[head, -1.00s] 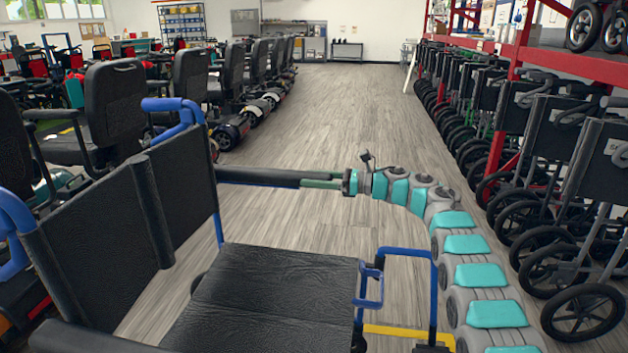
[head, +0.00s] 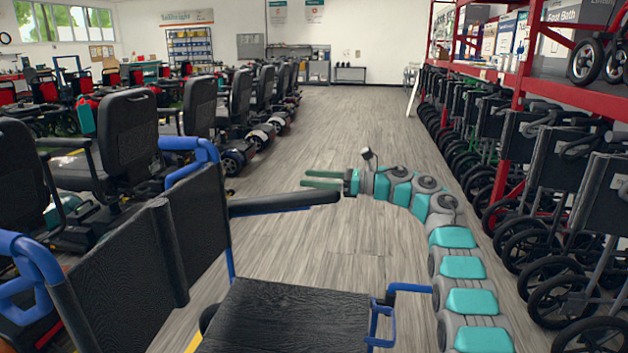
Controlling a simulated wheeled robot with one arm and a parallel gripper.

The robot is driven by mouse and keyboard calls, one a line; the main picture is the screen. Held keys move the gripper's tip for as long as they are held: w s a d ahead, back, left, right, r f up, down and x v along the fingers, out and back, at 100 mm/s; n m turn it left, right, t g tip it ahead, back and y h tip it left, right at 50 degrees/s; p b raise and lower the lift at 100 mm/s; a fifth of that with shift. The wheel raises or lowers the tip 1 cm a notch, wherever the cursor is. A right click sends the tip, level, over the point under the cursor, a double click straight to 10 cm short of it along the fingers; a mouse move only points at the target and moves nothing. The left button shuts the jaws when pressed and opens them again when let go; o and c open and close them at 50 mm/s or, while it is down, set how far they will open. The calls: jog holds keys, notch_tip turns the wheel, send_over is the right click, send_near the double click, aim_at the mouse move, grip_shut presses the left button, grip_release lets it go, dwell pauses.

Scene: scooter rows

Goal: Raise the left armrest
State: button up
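The wheelchair with blue frame tubes and black upholstery fills the lower left, its backrest (head: 123,272) on the left and its seat (head: 290,322) facing right. Its left armrest, the far one, has a long black pad (head: 284,203). The pad runs from the backrest to the right, nearly level, its front end slightly higher. My gripper (head: 318,179) comes in from the right with two green fingers spread apart. They point left and show just above the pad's front end in the picture. I see nothing between them; whether they touch the pad is unclear.
A row of black-seated mobility scooters (head: 118,145) stands at left behind the wheelchair. Folded wheelchairs (head: 565,200) line the right side under a red rack (head: 560,88). The wood-look aisle floor (head: 340,130) between them is clear.

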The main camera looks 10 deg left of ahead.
jog(key=shift+o, duration=1.4)
jog(key=d+b, duration=0.1)
jog(key=d, duration=0.7)
jog(key=shift+w, duration=0.25)
